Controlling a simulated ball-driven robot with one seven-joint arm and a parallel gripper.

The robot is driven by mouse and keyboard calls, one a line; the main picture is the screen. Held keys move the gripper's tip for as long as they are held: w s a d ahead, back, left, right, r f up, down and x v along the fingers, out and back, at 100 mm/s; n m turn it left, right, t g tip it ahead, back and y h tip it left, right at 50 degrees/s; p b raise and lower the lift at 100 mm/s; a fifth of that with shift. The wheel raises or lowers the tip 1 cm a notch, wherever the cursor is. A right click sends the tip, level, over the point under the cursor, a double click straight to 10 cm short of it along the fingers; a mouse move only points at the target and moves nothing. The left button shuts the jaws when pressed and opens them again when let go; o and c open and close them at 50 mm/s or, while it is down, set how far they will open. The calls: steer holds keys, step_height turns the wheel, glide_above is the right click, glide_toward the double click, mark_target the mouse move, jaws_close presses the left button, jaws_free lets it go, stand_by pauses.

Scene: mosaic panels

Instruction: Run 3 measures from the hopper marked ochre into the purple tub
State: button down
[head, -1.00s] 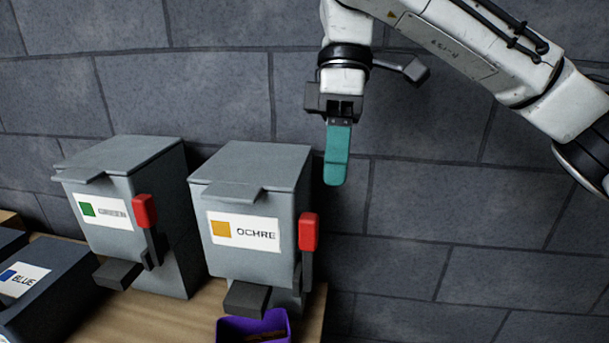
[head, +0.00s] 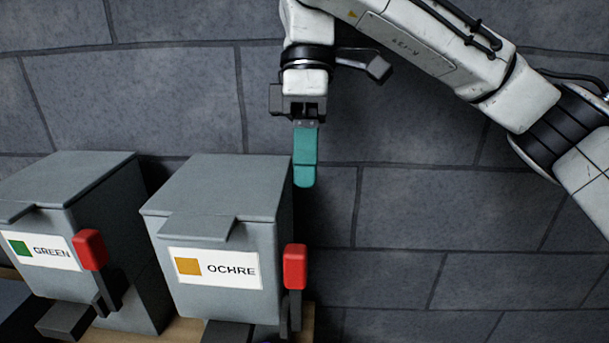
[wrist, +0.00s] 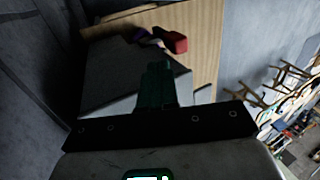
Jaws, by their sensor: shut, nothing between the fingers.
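The grey hopper marked OCHRE (head: 212,300) stands in the middle of the head view with its lid closed. Its red-knobbed lever (head: 295,267) is on its right side; the red knob also shows in the wrist view (wrist: 175,42). My gripper (head: 304,184), with teal fingers, is shut and empty, pointing down above the lever and apart from it. It also shows in the wrist view (wrist: 157,68). The purple tub (wrist: 141,34) is a small patch beyond the hopper in the wrist view. In the head view it is almost wholly cut off at the bottom edge.
A hopper marked GREEN (head: 120,270) with its own red lever (head: 90,250) stands to the left. A grey block wall (head: 400,220) runs behind. The wooden bench top (wrist: 205,60) has bare room. Beyond its edge, distant clutter (wrist: 285,95) shows.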

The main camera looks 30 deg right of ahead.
glide_toward(296, 290)
steer(key=f, duration=0.1)
steer(key=d+f, duration=0.1)
steer(key=w+f, duration=0.1)
steer(key=f, duration=0.1)
steer(key=shift+d, duration=0.15)
steer(key=shift+s+r, duration=0.1)
steer(key=shift+s, duration=0.05)
